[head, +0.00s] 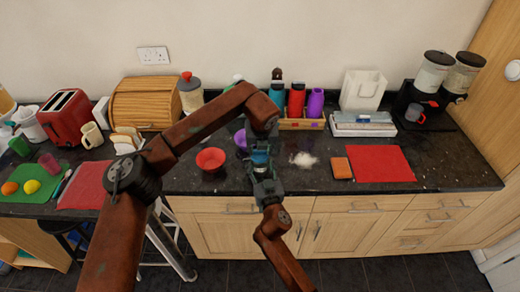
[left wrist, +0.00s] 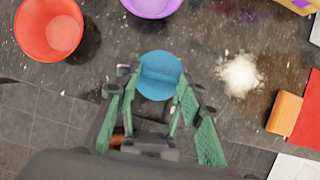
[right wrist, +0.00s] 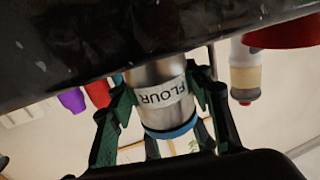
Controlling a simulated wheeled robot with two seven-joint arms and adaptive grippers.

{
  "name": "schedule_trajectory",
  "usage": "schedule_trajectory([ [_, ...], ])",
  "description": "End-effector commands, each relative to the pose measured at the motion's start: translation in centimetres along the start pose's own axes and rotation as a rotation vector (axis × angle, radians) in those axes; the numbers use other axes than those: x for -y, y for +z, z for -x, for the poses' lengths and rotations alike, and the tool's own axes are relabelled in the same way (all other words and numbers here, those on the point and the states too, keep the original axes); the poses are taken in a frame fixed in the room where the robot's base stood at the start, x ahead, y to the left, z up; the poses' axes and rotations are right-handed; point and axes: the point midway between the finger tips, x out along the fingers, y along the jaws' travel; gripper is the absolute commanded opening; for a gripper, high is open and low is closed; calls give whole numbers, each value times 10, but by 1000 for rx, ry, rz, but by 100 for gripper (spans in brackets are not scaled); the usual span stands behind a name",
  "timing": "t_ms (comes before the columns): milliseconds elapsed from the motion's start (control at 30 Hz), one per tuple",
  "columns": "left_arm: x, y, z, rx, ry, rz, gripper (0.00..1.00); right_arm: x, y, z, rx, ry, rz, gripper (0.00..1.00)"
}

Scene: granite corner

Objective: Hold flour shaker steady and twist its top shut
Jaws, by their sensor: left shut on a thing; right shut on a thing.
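The flour shaker (head: 261,158) stands near the front edge of the dark counter, mostly hidden between my grippers. In the right wrist view its metal body (right wrist: 158,75) carries a white FLOUR label, and a blue top rim (right wrist: 172,130) shows. The left wrist view looks down on its round blue top (left wrist: 160,76). My left gripper (head: 261,146) comes from above, its fingers (left wrist: 157,84) shut on the blue top. My right gripper (head: 264,180) comes from the front, its fingers (right wrist: 162,88) shut on either side of the metal body. The top looks seated on the body.
A red bowl (head: 210,160) and a purple bowl (head: 241,138) stand left of the shaker. A white flour pile (head: 303,159), an orange-brown sponge (head: 341,168) and a red mat (head: 380,164) lie to the right. A wooden rack (head: 302,124) with bottles stands behind.

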Motion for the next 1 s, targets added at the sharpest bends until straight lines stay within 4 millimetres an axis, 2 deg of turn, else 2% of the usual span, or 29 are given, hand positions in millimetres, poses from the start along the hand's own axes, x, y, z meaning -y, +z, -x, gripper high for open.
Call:
schedule_trajectory([
  [333,-2,2,0,4,2,6,11,-1,0,0,1,2,0,17],
  [367,-1,2,0,4,2,6,37,-1,0,0,1,2,0,17],
  [600,-1,1,0,2,1,4,54,-1,0,0,1,2,0,17],
  [867,0,1,1,1,1,3,54,0,0,0,1,1,0,17],
  [1000,0,2,11,4,0,2,54,0,0,0,1,1,0,17],
])
